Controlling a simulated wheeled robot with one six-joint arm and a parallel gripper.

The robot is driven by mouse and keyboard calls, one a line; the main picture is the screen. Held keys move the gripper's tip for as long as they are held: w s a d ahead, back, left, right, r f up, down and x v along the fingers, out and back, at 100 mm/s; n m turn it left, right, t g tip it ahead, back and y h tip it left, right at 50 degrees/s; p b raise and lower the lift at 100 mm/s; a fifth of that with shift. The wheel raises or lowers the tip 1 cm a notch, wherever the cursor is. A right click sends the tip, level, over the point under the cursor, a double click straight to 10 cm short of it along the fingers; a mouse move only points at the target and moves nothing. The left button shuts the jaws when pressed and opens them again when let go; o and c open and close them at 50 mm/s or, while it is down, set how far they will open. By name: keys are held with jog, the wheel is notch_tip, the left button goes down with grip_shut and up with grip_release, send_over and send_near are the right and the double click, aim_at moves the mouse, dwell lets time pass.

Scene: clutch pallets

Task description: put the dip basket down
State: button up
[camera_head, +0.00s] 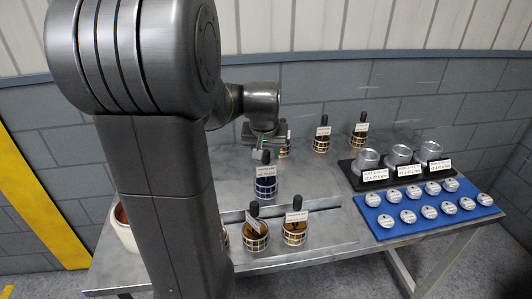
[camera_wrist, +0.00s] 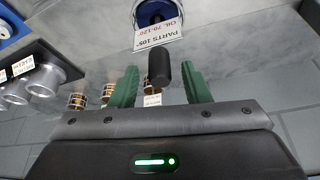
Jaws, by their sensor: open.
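A dip basket (camera_head: 265,188) with dark blue contents, a pale cage, a white tag and an upright black knob stands on the grey table in the head view. The wrist view shows its blue body at the top edge (camera_wrist: 153,14), with the tag (camera_wrist: 158,35) and the black knob (camera_wrist: 160,68) nearer the camera. My gripper (camera_head: 266,150) is just above this basket. In the wrist view its green fingers (camera_wrist: 161,82) are open, one each side of the knob, with gaps on both sides. The basket's underside is hidden.
Amber baskets stand in front (camera_head: 294,232) and behind (camera_head: 322,142). At the right are a black tray (camera_head: 352,180) with three metal cups and a blue mat (camera_head: 385,234) with several silver discs. A pale container (camera_head: 121,232) is partly behind my arm. Bare table lies right of the blue basket.

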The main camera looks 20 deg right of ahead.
jog(key=v, duration=1.1)
jog(key=shift+s, duration=0.15)
jog(key=x, duration=1.2)
jog(key=shift+f, duration=0.2)
notch_tip(320, 180, up, 2)
jog(key=shift+r, duration=0.3)
